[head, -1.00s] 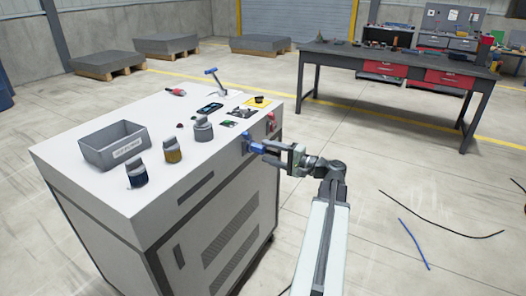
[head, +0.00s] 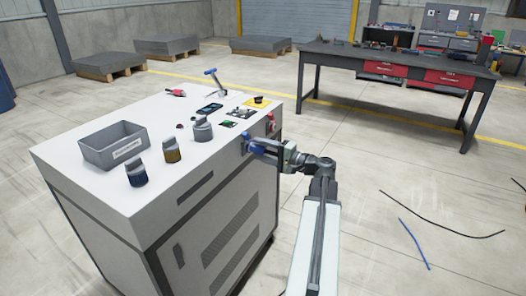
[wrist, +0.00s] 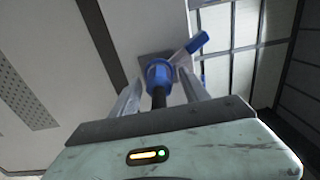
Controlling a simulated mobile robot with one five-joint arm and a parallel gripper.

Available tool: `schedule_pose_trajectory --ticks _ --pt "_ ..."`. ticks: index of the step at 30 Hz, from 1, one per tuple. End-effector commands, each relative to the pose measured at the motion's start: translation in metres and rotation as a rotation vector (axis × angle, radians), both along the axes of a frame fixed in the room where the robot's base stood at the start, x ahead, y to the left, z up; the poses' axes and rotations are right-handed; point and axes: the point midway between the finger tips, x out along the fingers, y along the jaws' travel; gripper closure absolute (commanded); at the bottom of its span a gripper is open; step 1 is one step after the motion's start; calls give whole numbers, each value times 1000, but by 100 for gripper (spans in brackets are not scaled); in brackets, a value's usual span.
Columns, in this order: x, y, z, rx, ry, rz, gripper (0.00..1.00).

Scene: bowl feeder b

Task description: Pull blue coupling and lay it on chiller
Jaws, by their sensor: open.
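The blue coupling (head: 255,149) sits on the right side face of the white chiller (head: 95,187), near its top edge. In the wrist view, the coupling (wrist: 158,74) shows as a blue collar at a grey plate, with a dark hose or stem running from it towards my gripper. A blue lever (wrist: 197,43) sticks out beside it. My gripper (head: 268,147) is at the coupling. In the wrist view, its two open fingers (wrist: 160,90) lie on either side of the coupling and stem. I cannot tell whether they touch; in the head view the fingers partly hide the coupling.
The chiller top holds a grey bin (head: 114,147), several capped cylinders, a phone-like device (head: 210,108) and small parts. A red knob (head: 271,124) is on the side near my gripper. A workbench (head: 400,63) stands at the back right. Cables lie on the otherwise clear floor at right.

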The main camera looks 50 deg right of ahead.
Motion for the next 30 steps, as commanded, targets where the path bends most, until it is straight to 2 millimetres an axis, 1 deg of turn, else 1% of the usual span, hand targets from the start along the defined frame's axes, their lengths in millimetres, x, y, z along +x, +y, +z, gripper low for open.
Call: schedule_pose_trajectory --ticks 1,21,23,24,27,30 --pt "4 4 -1 0 -1 8 46" --pt "4 3 -2 0 1 8 46" --pt "4 3 -2 0 1 8 63" --pt "4 3 -2 0 1 8 74" --pt "4 3 -2 0 1 8 100" --pt "4 3 -2 0 1 8 100"
